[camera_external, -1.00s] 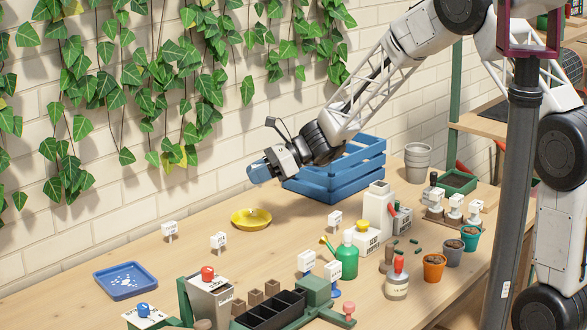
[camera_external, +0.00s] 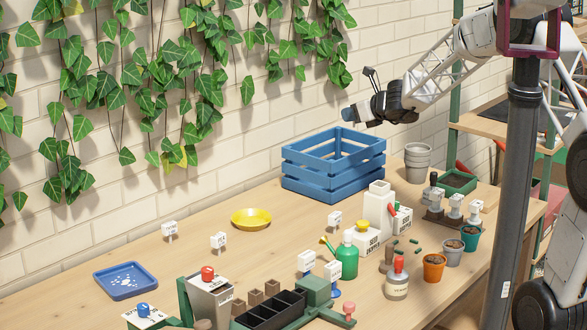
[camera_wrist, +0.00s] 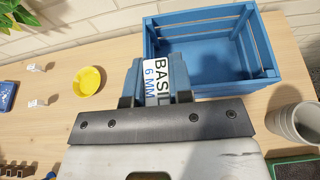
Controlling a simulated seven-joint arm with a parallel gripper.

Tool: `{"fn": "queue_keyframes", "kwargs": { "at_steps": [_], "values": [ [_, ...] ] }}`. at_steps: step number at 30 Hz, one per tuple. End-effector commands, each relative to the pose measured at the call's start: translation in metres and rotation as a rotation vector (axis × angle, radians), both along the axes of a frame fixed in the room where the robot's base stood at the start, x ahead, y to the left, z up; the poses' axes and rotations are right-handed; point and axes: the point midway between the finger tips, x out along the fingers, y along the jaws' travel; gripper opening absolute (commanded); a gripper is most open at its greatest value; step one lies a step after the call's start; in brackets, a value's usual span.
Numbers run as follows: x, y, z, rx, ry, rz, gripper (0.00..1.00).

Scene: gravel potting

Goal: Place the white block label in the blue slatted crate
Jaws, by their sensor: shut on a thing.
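The blue slatted crate (camera_external: 322,182) stands at the back of the bench by the brick wall. Its open top faces up, and the wrist view shows its rim (camera_wrist: 196,14) and a bare floor inside. My gripper (camera_external: 349,115) is raised above the crate's right back side in the external view. In the wrist view my gripper (camera_wrist: 156,88) is shut on a white block label (camera_wrist: 154,68) printed "BASI" and "6 MM", between blue fingers. The held label shows beside the crate's near left corner there. It is too small to make out in the external view.
A yellow dish (camera_external: 251,218) sits left of the crate. A grey pot (camera_external: 417,165) stands to its right. Other white labels (camera_external: 219,241) stand on the bench.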

Motion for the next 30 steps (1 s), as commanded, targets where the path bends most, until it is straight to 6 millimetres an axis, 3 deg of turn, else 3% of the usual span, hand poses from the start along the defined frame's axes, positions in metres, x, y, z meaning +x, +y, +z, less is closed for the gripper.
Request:
{"fn": "queue_keyframes", "kwargs": {
  "at_steps": [1, 6, 15, 21, 30],
  "values": [
    [0.007, -0.019, 0.004, 0.002, -0.003, -0.048, 0.00],
    [0.023, -0.078, 0.011, 0.001, -0.002, -0.208, 0.00],
    [0.036, -0.168, 0.019, 0.002, 0.000, -0.438, 0.00],
    [0.037, -0.211, 0.021, 0.001, -0.001, -0.546, 0.00],
    [0.035, -0.258, 0.022, 0.001, -0.001, -0.660, 0.00]
  ]
}}
